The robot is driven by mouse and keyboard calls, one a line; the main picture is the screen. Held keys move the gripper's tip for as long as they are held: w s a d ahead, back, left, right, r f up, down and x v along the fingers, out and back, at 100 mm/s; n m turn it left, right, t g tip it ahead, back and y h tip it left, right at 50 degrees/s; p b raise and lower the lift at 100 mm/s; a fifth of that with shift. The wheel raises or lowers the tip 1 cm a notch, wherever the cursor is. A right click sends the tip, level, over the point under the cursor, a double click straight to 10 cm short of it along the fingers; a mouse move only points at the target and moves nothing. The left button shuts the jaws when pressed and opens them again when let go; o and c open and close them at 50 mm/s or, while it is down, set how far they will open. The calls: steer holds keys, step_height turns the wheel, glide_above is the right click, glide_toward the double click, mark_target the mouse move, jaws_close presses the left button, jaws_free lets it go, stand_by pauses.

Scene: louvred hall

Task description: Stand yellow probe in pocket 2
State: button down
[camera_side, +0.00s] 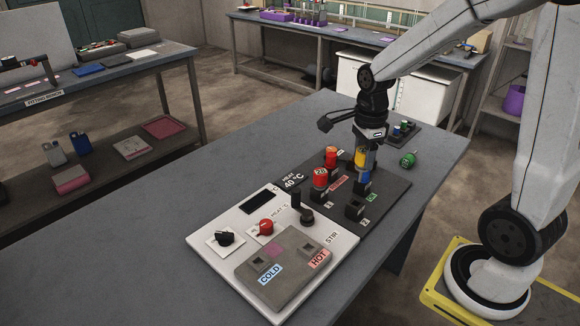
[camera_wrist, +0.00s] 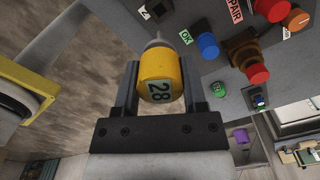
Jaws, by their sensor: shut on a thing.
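The yellow probe (camera_side: 361,157) is between the jaws of my gripper (camera_side: 366,152), above the far right part of the dark pocket board (camera_side: 388,193). In the wrist view the yellow probe (camera_wrist: 160,76), marked 28, sits between both fingers of my gripper (camera_wrist: 161,88), its pale tip pointing away. A blue-topped probe (camera_side: 365,176) shows just below the held probe; its blue cap (camera_wrist: 208,45) is to the right in the wrist view. An empty-looking pocket block (camera_side: 355,208) stands at the board's near right.
Two red-capped things, one nearer (camera_side: 320,177) and one farther (camera_side: 331,153), stand on the board. A green probe (camera_side: 408,159) is on the table to the right. A white heat and stir panel (camera_side: 215,262) with knobs adjoins the board. The table's left is clear.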

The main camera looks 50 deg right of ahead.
mark_target(361, 173)
steer(key=shift+f, duration=3.05)
steer(key=shift+f, duration=2.15)
steer(key=shift+c, duration=0.3)
jaws_free()
steer(key=shift+r, duration=0.2)
steer(key=shift+r, duration=2.35)
steer(key=shift+r, duration=3.95)
